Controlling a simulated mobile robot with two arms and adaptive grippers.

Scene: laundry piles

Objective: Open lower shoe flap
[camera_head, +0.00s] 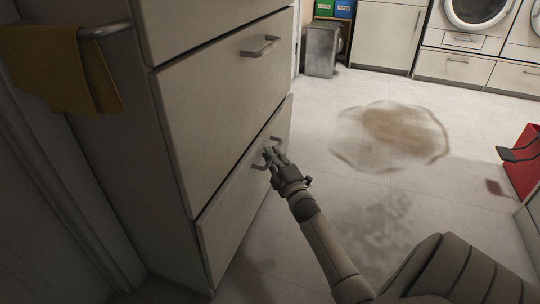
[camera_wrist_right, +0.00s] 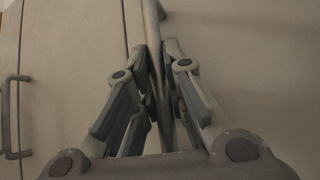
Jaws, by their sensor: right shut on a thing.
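The pale shoe cabinet stands at the left in the head view. Its lower flap (camera_head: 232,222) looks about closed, with a dark seam between it and the upper flap (camera_head: 215,115). The lower flap's bar handle (camera_head: 257,167) is partly hidden by my right gripper (camera_head: 272,156). That gripper is shut on the handle. In the right wrist view, the handle (camera_wrist_right: 154,30) runs between the fingers of my right gripper (camera_wrist_right: 162,65). My left gripper is not in view.
The upper flap's handle (camera_head: 260,47) is free. A yellow towel (camera_head: 65,68) hangs on a rail at the left. A blurry brownish round thing (camera_head: 395,135) lies on the floor at the right. A red bin (camera_head: 523,165) stands at the right edge. The floor before the flap looks clear.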

